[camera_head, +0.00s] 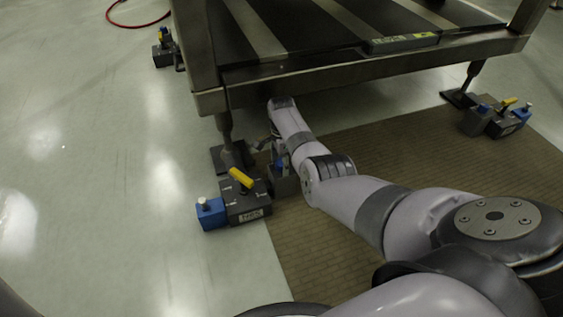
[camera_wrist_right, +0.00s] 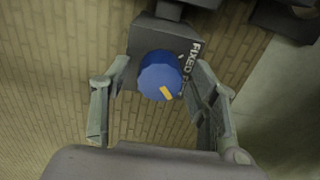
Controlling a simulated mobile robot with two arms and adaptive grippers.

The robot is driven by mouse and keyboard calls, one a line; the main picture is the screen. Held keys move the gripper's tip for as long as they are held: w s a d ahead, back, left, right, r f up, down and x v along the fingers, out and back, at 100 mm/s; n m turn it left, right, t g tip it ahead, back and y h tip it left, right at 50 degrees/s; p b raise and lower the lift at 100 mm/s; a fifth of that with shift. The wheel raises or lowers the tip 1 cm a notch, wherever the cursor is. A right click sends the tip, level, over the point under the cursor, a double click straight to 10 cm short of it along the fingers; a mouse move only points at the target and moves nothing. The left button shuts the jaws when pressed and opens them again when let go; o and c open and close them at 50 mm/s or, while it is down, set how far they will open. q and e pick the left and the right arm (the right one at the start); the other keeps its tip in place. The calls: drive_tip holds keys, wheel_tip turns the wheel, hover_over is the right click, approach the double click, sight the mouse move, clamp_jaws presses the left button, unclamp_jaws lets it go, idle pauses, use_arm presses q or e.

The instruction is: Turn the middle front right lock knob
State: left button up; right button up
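A round blue lock knob (camera_wrist_right: 160,75) with a yellow mark sits on a dark grey block (camera_wrist_right: 148,35) with "FIXED" lettering partly visible. In the head view, a blue knob (camera_head: 281,164) shows on the dark block beside the near left leg of the metal frame. My right gripper (camera_wrist_right: 162,66) is open, with one finger on each side of the knob and visible gaps between. In the head view, my right gripper (camera_head: 270,143) is small, partly hidden by my own arm, and just above that block. My left gripper is not in view.
The dark lock box has a yellow handle (camera_head: 240,178) and a blue side block (camera_head: 210,212). The heavy metal frame (camera_head: 370,66) hangs over my right arm. Another lock box (camera_head: 493,119) stands at right, one (camera_head: 163,52) at far left.

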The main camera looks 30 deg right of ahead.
drive_tip(key=c, duration=1)
